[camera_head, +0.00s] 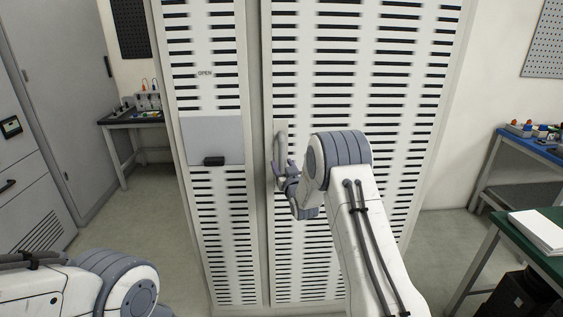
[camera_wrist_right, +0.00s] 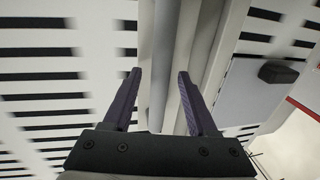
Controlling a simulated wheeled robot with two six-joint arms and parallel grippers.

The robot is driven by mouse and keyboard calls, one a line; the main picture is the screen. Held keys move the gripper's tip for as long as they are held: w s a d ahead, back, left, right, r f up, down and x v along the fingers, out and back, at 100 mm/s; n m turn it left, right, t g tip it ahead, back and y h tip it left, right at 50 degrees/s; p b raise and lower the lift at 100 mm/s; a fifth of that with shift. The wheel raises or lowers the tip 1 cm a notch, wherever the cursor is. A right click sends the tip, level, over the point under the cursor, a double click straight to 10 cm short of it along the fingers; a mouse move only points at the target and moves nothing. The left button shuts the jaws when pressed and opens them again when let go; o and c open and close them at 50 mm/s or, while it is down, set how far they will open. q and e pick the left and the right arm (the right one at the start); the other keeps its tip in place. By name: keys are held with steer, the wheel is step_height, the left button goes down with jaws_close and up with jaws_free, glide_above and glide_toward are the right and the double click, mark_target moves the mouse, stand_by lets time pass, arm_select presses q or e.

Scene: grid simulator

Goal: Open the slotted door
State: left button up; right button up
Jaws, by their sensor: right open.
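The slotted door (camera_head: 380,75) is a tall white panel with rows of black slots, and it looks closed. A pale upright handle (camera_head: 281,138) is on its left edge. My right gripper (camera_head: 280,172) is at the lower part of this handle, partly hidden by my own wrist. In the right wrist view the two dark fingers of my right gripper (camera_wrist_right: 158,72) are apart. A grey upright bar, apparently the handle (camera_wrist_right: 163,50), lies between them in the picture; I cannot tell whether they touch it. My left gripper is out of view; only my left arm shows at lower left.
A narrower slotted panel (camera_head: 205,90) with a grey plate and black latch (camera_head: 214,161) stands left of the door. Grey cabinets (camera_head: 65,90) are at far left. A blue table (camera_head: 540,150) and a green table (camera_head: 525,240) are at right. Floor is clear between them.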

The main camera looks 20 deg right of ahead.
steer(key=shift+w, duration=0.65)
jaws_close()
stand_by(1.0)
